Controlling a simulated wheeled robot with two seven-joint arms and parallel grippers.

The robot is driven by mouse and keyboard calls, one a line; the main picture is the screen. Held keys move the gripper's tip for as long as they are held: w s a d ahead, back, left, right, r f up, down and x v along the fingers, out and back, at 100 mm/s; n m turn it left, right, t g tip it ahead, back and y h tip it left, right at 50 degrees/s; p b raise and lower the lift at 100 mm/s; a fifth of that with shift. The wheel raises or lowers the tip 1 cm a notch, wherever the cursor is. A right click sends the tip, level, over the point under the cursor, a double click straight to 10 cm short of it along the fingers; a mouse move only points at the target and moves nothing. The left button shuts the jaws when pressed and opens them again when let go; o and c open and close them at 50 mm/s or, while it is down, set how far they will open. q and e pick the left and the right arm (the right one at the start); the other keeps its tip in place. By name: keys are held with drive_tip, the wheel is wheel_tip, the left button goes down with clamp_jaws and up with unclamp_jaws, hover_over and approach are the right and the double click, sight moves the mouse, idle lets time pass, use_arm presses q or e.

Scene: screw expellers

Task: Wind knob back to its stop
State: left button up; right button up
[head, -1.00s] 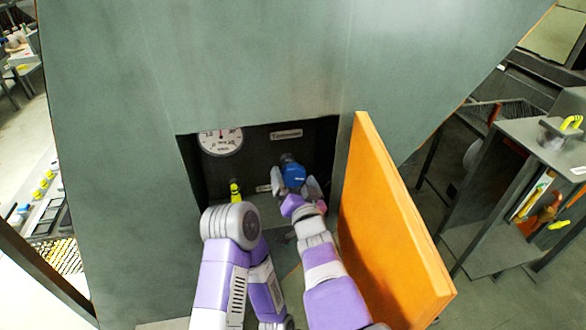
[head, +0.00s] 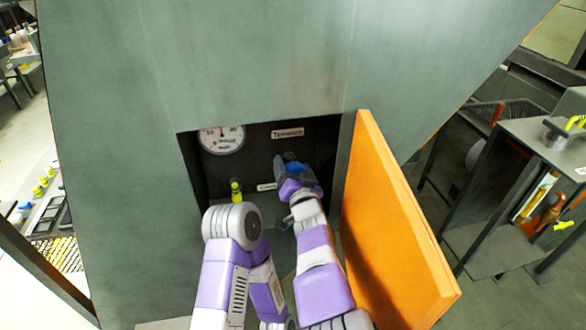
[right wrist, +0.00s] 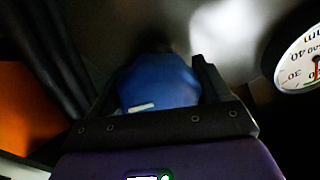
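The blue knob (head: 295,168) sits on the back wall of a dark recess in the grey-green machine. It fills the middle of the right wrist view (right wrist: 160,82), with a small pale mark on its near side. My right gripper (head: 299,182) is at the knob, with one finger on each side of it. In the right wrist view the fingers (right wrist: 158,88) lie close against the knob's sides and appear shut on it; the dim left side shows poorly. A round white gauge (head: 221,138) is left of the knob. My left gripper is not in view.
An orange door (head: 385,225) stands open right of the recess, close to my right arm. A yellow fitting (head: 236,190) is at the recess's lower left. Label plates (head: 287,133) mark the back wall. A grey stand (head: 500,210) is farther right.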

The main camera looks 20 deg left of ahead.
drive_tip(key=shift+c, duration=0.9)
drive_tip(key=shift+n, duration=0.3)
drive_tip(key=n, duration=0.3)
drive_tip(key=shift+n, duration=0.4)
drive_tip(key=n, duration=0.6)
drive_tip(key=shift+s+a, duration=0.1)
drive_tip(key=n, duration=0.5)
drive_tip(key=shift+n, duration=0.4)
drive_tip(key=shift+f+n, duration=0.1)
drive_tip(key=shift+n, duration=2.4)
